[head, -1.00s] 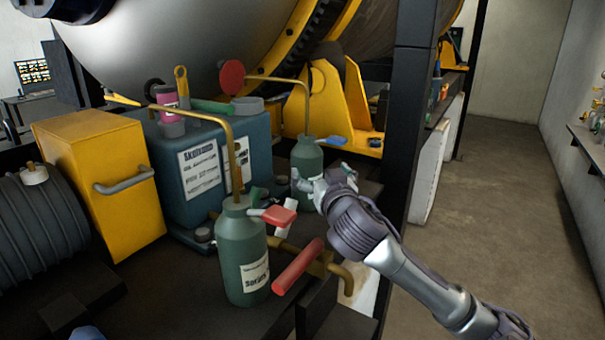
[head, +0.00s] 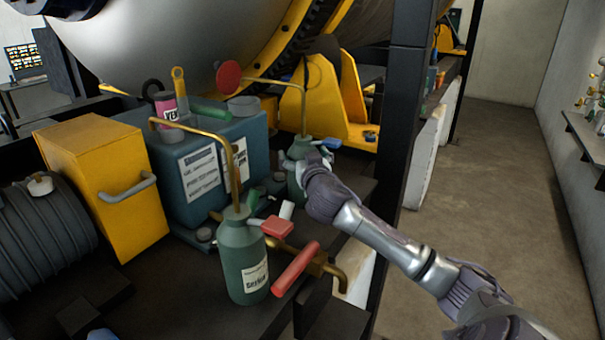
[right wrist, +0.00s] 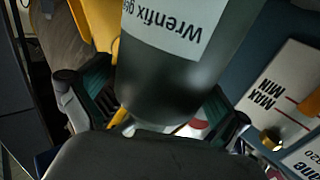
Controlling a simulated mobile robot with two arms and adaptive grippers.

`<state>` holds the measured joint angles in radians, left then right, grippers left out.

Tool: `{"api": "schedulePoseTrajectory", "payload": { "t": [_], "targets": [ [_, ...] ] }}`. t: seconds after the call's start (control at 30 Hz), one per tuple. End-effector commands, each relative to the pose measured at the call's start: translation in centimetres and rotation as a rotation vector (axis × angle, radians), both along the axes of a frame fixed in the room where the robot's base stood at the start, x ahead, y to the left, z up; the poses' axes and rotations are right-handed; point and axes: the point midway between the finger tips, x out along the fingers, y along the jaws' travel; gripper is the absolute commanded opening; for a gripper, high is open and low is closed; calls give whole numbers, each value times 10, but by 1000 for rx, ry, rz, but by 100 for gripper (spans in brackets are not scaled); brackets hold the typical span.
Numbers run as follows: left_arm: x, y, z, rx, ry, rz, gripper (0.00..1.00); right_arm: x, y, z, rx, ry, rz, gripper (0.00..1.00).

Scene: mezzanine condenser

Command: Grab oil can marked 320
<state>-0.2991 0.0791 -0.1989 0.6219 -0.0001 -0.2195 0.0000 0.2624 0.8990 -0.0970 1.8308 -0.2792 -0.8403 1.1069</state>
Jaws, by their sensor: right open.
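Two green oil cans with brass spouts stand on the dark bench. The rear can (head: 298,178) is partly hidden by my right gripper (head: 303,172). The front can (head: 243,262) has a white label too small to read in the head view. In the right wrist view the can (right wrist: 180,70) has an upside-down label reading "Wrenfix" with a partly cut-off code. There my right gripper (right wrist: 157,108) is open, with its fingers on either side of the can's lower part. I cannot tell whether they touch it. My left gripper is not in view.
A blue tank (head: 175,195) with labels and a yellow box (head: 90,150) stand behind the front can. A red-handled brass valve (head: 295,270) lies close beside that can. A label ending in "20" (right wrist: 305,158) shows in the wrist view. A dark post (head: 400,130) stands at right.

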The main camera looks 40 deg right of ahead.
Motion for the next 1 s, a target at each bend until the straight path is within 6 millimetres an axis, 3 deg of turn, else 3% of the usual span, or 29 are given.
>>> {"api": "schedulePoseTrajectory", "payload": {
  "t": [0.1, 0.6, 1.0],
  "targets": [
    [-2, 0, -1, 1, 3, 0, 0, 0, 0, 0, 0, 0, 0, 97],
    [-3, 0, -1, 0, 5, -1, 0, 0, 0, 0, 0, 1, 0, 13],
    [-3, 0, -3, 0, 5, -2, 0, -1, 0, 7, -3, -7, -1, 11]
  ]
}}
